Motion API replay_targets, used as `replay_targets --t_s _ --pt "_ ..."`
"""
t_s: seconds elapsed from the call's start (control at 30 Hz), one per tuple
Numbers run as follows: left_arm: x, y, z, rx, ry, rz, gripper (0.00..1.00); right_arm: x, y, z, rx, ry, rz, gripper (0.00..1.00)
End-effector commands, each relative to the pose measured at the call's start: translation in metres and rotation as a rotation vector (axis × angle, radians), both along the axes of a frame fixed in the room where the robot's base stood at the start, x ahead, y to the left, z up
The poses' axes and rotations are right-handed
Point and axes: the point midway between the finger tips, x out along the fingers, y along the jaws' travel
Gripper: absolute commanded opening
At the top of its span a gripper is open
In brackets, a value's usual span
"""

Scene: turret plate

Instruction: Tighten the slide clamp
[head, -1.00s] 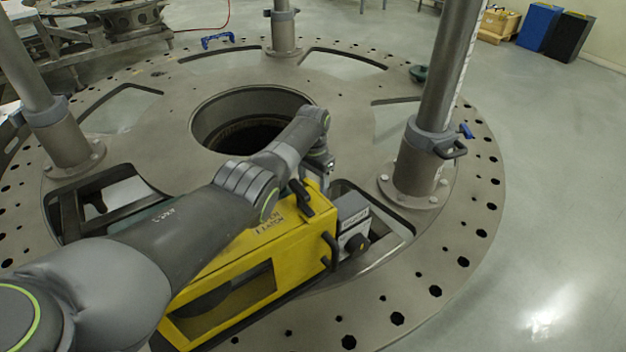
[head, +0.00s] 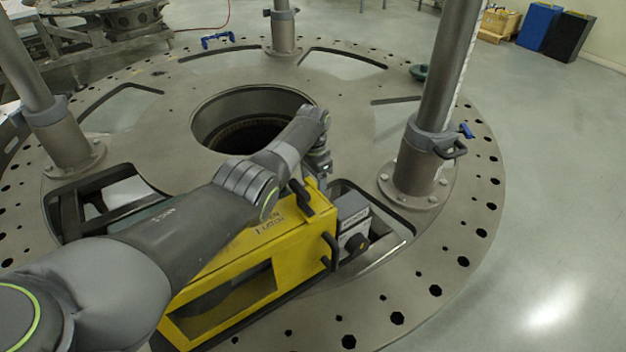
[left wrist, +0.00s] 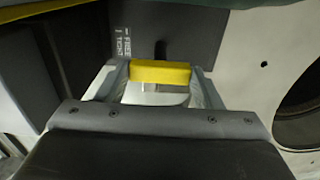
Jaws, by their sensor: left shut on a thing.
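In the left wrist view, a yellow bar (left wrist: 150,73), which looks like the slide clamp's handle, lies crosswise between the fingers of my left gripper (left wrist: 158,80). The gripper is shut on it. A dark panel (left wrist: 95,50) behind it carries the words FREE and TIGHT and a dark slot. In the head view, my left gripper (head: 318,172) points down at the far end of the yellow box (head: 285,245); the box and my arm hide the handle there. My right gripper is in neither view.
A thick post (head: 415,175) with a grey collar stands to the right. A round hole (head: 250,125) lies behind my wrist.

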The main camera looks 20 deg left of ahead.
Motion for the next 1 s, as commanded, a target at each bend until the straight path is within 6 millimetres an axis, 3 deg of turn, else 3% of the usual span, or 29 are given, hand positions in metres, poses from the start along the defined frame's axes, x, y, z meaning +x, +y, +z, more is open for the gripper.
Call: replay_targets --t_s 0.03,0.17,0.57,0.77,1.0 --pt "0.001 0.0 0.001 0.0 -0.003 -0.003 0.64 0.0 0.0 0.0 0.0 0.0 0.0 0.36" --pt "0.001 0.0 0.001 0.001 -0.002 -0.002 0.81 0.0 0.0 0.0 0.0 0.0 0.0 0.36" --pt "0.001 0.0 0.005 0.0 -0.003 -0.001 0.82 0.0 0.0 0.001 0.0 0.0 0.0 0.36" --pt "0.001 0.0 0.03 0.0 -0.004 -0.001 0.82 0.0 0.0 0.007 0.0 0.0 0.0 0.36" --pt "0.002 0.0 0.078 0.0 -0.009 -0.001 0.82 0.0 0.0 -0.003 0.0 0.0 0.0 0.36"
